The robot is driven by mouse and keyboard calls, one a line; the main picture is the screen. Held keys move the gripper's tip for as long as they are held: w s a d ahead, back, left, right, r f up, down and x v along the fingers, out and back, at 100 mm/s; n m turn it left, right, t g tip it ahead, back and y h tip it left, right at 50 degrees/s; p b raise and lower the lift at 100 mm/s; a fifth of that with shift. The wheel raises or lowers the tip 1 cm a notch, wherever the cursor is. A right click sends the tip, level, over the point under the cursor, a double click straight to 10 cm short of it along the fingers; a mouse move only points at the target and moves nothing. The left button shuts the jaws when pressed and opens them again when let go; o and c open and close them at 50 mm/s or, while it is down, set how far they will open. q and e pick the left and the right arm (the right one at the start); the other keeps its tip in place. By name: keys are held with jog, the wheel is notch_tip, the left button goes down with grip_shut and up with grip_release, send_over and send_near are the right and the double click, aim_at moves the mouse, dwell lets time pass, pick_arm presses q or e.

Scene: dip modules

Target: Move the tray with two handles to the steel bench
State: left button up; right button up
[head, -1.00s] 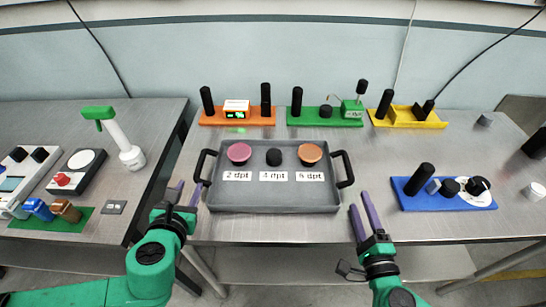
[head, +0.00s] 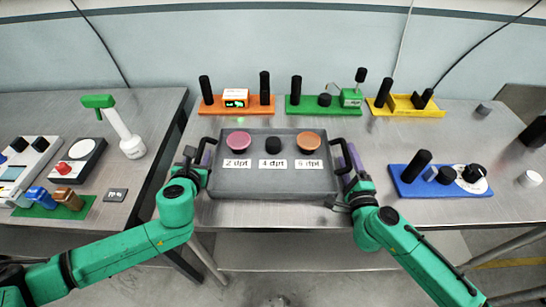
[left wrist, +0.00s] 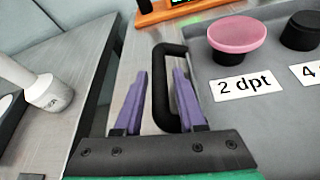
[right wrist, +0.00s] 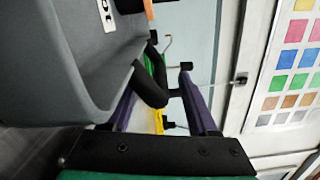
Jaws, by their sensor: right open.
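The grey tray (head: 270,188) with two black handles rests on the metal table at centre. On it stand a pink-topped piece (head: 238,141), a black knob (head: 271,145) and an orange-topped piece (head: 308,140), with labels in front. My left gripper (head: 203,156) is at the left handle; in the left wrist view its purple fingers (left wrist: 158,95) are open, with the handle's bar (left wrist: 161,75) showing between them. My right gripper (head: 347,160) is at the right handle; in the right wrist view its open fingers (right wrist: 158,100) are on either side of the handle (right wrist: 150,88).
Behind the tray are an orange base (head: 214,108), a green base (head: 307,111) and a yellow holder (head: 390,110). A blue base (head: 408,188) is at right. A gap separates the left table (head: 150,105), which holds a green-topped white device (head: 130,145) and several modules.

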pick_arm(q)
jog(key=shift+x, duration=1.4)
pick_arm(e)
jog(key=shift+w+a, duration=0.15)
jog(key=shift+w, duration=1.2)
pick_arm(q)
jog(key=shift+s, duration=0.1)
jog(key=shift+c, duration=0.2)
pick_arm(e)
jog(key=shift+s, duration=0.1)
jog(key=shift+c, duration=0.3)
pick_arm(q)
jog(key=c, duration=0.5)
pick_arm(e)
jog(key=c, duration=0.5)
pick_arm(q)
grip_shut()
pick_arm(e)
grip_shut()
